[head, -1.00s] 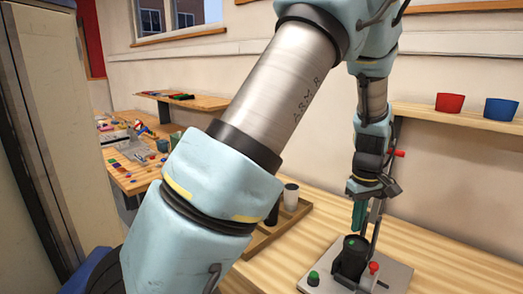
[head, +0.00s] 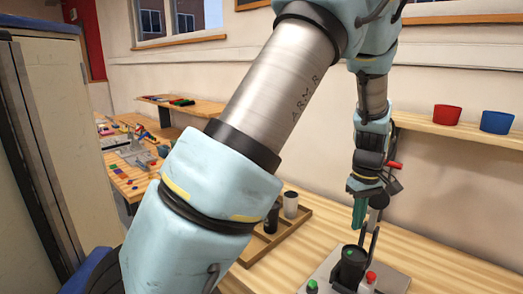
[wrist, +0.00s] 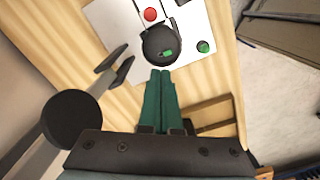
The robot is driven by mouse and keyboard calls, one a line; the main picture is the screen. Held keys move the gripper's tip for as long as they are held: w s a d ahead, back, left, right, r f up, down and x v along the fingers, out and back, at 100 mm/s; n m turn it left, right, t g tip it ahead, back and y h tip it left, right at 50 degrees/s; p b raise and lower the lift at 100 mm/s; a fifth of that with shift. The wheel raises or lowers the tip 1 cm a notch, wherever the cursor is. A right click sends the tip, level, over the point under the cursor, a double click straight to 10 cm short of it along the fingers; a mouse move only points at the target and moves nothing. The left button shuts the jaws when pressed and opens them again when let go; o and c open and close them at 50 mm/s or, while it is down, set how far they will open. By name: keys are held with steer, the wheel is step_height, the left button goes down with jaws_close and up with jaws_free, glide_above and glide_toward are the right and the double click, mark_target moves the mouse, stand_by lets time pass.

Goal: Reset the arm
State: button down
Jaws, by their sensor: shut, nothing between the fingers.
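My arm (head: 285,95) reaches across the head view from lower left to upper right and bends down at the wrist. My gripper (head: 358,228) has green fingers pointing down, close together and empty, above the laser marker machine. In the wrist view my gripper (wrist: 161,75) shows the two fingers side by side with nothing between them. The machine's base plate (head: 318,277) is pale, with a black cup-like piece (head: 350,268) on it that bears a small green mark. A red button (head: 371,277) and a green button (head: 312,285) sit on the plate.
A wooden tray (head: 300,222) with a black and a white cup is left of the machine. A wall shelf (head: 460,124) holds a red bowl (head: 447,114) and a blue bowl (head: 497,122). The machine's upright post stands close to my gripper.

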steer(key=s+a+r+m+b, duration=0.1)
steer(key=s+a+m, duration=0.1)
steer(key=a, duration=1.3)
steer(key=s+a+r+m+t+b, duration=0.1)
steer(key=s+a+r+m, duration=0.1)
steer(key=a, duration=1.4)
steer(key=shift+s+a+r+m+t, duration=0.25)
steer(key=shift+s+m+t, duration=0.05)
steer(key=shift+s, duration=0.35)
steer(key=w+d+f+m+g, duration=0.1)
steer(key=w+d+m, duration=0.1)
steer(key=d+m, duration=1.05)
steer(key=w+d+f+m+g, duration=0.15)
steer(key=d+m, duration=0.55)
steer(key=d, duration=1.1)
steer(key=shift+t, duration=0.45)
steer(key=shift+w+f+b, duration=0.2)
steer(key=shift+f+b, duration=0.75)
steer(key=shift+f, duration=0.7)
steer(key=shift+w+f+b, duration=0.15)
steer(key=shift+f+b, duration=0.8)
steer(key=shift+f, duration=0.65)
